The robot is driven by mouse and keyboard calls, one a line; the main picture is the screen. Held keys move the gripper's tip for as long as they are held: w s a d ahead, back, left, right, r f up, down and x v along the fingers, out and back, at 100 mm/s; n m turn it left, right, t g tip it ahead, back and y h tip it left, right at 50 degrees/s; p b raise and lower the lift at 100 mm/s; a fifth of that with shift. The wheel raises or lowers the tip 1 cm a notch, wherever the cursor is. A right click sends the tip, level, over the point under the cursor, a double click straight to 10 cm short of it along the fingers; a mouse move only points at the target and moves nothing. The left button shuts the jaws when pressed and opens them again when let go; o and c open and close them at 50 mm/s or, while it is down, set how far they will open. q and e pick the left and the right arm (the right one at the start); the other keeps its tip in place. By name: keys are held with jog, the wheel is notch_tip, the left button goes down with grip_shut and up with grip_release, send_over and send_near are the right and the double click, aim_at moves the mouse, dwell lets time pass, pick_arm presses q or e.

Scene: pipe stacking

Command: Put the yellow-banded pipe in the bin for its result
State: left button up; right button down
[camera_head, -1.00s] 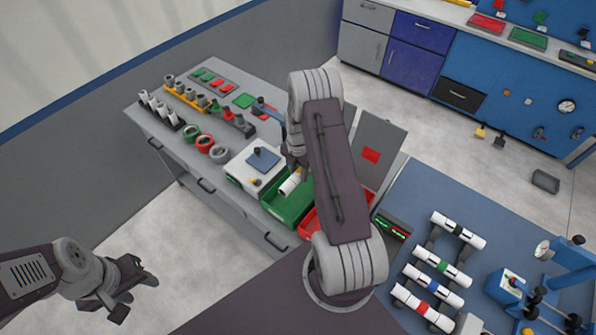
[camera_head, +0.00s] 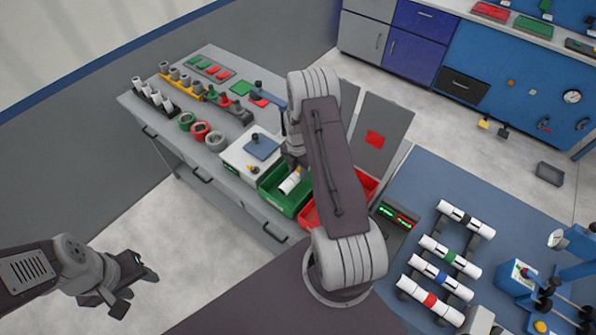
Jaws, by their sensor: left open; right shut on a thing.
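The yellow-banded pipe (camera_head: 289,184) is a short white pipe, tilted. Its yellow band shows at its upper end. My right gripper (camera_head: 296,172) is shut on that end, and my own arm hides part of it. The pipe's lower end is over or within the green bin (camera_head: 272,202); I cannot tell whether it touches the bin. The red bin (camera_head: 308,217) is just to the right, partly hidden by my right arm. My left gripper (camera_head: 122,290) is open and empty at the lower left, away from the bench.
A white device with a blue pad (camera_head: 262,146) stands left of the bins. A display box (camera_head: 398,215) with green and red lights is to their right. A rack holds white pipes with black, green, blue and red bands (camera_head: 430,299). Rings and fittings (camera_head: 201,132) fill the bench's left.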

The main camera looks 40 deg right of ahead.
aim_at(298, 171)
jog(key=shift+f, duration=0.15)
dwell(0.4)
jog(key=c, duration=0.9)
grip_release()
jog(key=shift+o, duration=0.2)
notch_tip(298, 171, up, 9)
jog(key=shift+w+r+b, duration=0.1)
jog(key=shift+w+b, duration=0.05)
jog(key=shift+b, duration=0.7)
